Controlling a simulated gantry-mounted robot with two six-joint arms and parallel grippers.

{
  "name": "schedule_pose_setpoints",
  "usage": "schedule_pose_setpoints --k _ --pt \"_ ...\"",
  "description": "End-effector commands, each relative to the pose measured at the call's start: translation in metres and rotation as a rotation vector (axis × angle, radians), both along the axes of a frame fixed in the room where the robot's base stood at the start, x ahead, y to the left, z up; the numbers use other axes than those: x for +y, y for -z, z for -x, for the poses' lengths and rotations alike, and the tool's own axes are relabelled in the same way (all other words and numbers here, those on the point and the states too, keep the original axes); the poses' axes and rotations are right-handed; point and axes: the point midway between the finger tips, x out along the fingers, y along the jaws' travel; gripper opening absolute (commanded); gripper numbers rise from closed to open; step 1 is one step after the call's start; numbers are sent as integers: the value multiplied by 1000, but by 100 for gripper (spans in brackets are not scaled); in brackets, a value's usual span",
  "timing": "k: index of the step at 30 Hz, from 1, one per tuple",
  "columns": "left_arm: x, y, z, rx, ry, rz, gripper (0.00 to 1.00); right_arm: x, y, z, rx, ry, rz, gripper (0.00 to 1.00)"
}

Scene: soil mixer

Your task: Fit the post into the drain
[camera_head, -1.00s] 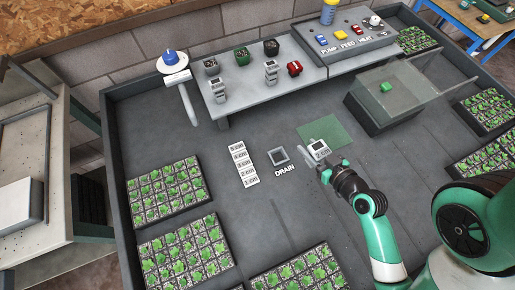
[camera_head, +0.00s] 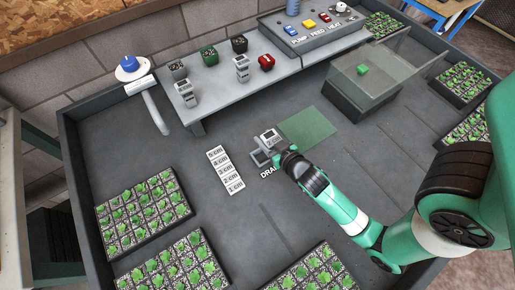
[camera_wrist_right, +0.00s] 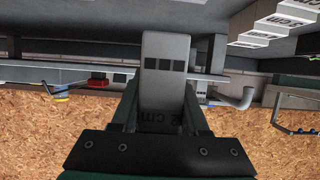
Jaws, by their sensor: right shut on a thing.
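A light grey post (camera_head: 269,138) with dark square marks is between the fingers of my right gripper (camera_head: 280,150). The post also fills the middle of the right wrist view (camera_wrist_right: 165,75), where "2 cm" reads near the fingers. The square grey drain (camera_head: 260,158) lies in the tray floor by the DRAIN lettering, partly hidden by the post and gripper. The post overlaps the drain's far right side in the head view; I cannot tell whether it is above it or touching it. My left gripper is not in view.
A grey bench (camera_head: 220,88) behind holds pots and more posts. A clear-topped box (camera_head: 374,90) stands right. Seedling trays (camera_head: 145,212) line the front and left.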

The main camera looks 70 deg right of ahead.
Motion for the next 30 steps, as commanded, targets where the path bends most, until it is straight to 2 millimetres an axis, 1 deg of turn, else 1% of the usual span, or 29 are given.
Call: schedule_pose_setpoints --k 1,2,6,11,14,15,18,25,30 --pt "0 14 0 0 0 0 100 0 16 -9 -2 -3 1 0" --pt "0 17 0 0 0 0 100 -1 20 -13 -2 -2 1 0" --pt "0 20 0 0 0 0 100 -2 28 -22 -1 0 0 0" --pt "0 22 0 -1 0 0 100 -2 30 -24 -1 1 -1 0" --pt "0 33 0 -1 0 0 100 -3 44 -32 -1 0 1 0" --pt "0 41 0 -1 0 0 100 -3 55 -30 2 1 -1 0" --pt "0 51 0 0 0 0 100 -3 69 -30 0 1 0 0" --pt "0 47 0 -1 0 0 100 -3 66 -30 0 1 0 0" --pt "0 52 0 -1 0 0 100 -3 72 -30 0 1 0 0"
